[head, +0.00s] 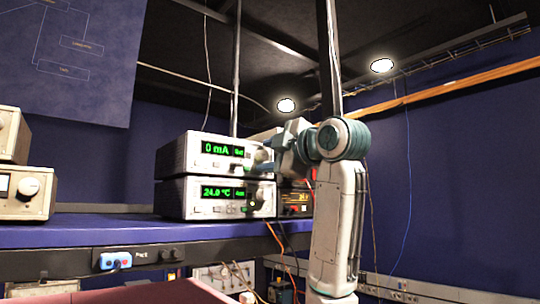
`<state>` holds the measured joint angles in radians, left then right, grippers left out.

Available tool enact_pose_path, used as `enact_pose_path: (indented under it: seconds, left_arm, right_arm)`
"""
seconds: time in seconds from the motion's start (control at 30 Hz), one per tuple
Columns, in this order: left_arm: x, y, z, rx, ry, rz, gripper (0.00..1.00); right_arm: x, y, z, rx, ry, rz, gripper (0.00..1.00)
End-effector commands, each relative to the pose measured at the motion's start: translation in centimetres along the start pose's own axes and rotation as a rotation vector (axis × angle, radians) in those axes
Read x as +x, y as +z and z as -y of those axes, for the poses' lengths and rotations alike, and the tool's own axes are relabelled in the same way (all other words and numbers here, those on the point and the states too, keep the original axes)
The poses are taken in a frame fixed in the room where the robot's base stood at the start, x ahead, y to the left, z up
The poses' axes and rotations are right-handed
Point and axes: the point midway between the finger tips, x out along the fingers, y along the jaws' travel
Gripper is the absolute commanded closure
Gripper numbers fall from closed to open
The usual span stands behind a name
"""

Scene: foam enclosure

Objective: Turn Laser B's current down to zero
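Two stacked grey instruments stand on the blue bench shelf. The upper one (202,160), which looks like a current controller, has a green display (223,149) that reads 0 mA. The lower one (200,208) reads 24.0 °C. I cannot read a Laser B label on either. My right gripper (264,161) is at the right end of the upper instrument's front, by its knob (261,155). The gripper partly covers the knob, and I cannot tell whether the fingers touch or grip it. My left gripper is out of view.
The blue bench shelf (90,232) runs across the left. Other beige instruments (26,192) stand at its left end. A dark box with an orange display (296,204) stands right of the stack, close to my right arm. Cables hang below the shelf.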

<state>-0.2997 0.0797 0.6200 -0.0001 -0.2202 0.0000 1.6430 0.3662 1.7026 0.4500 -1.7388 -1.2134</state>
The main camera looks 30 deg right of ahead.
Motion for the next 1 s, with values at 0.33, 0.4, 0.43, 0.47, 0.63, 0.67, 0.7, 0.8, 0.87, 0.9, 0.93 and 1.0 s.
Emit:
enact_pose_path:
  seconds: [0.33,0.4,0.43,0.47,0.63,0.67,0.7,0.8,0.87,0.9,0.93,1.0]
  left_arm:
    - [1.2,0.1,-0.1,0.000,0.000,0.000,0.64]
    - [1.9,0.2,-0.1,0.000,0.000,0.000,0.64]
    - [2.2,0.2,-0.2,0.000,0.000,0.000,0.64]
    - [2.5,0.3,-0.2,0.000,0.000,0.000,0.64]
    - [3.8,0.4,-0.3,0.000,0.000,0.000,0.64]
    - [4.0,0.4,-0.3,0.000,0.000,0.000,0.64]
    - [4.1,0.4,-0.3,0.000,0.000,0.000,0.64]
    - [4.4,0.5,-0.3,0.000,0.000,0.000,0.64]
    - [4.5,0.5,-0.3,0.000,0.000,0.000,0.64]
    - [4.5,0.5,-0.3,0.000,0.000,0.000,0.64]
    - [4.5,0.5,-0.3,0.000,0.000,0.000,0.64]
    - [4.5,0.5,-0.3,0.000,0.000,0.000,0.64]
  right_arm:
    - [-2.1,0.1,0.1,-0.001,0.007,0.000,0.55]
    - [-3.5,0.1,0.2,-0.001,0.007,0.001,0.55]
    - [-4.2,0.1,0.2,0.000,0.007,0.000,0.55]
    - [-4.8,0.1,0.3,0.000,0.006,0.000,0.55]
    - [-8.2,0.1,0.2,-0.001,0.006,0.000,0.55]
    - [-8.6,0.1,0.3,-0.001,0.004,0.001,0.55]
    - [-9.2,0.1,0.2,0.000,0.004,-0.001,0.55]
    - [-10.2,0.0,0.1,0.000,0.002,0.000,0.55]
    - [-10.6,0.0,0.1,0.000,0.003,0.000,0.55]
    - [-10.8,0.0,0.1,0.000,0.002,0.000,0.55]
    - [-10.9,0.0,0.0,0.000,0.002,0.000,0.55]
    - [-10.9,0.0,0.0,0.000,0.001,0.000,0.55]
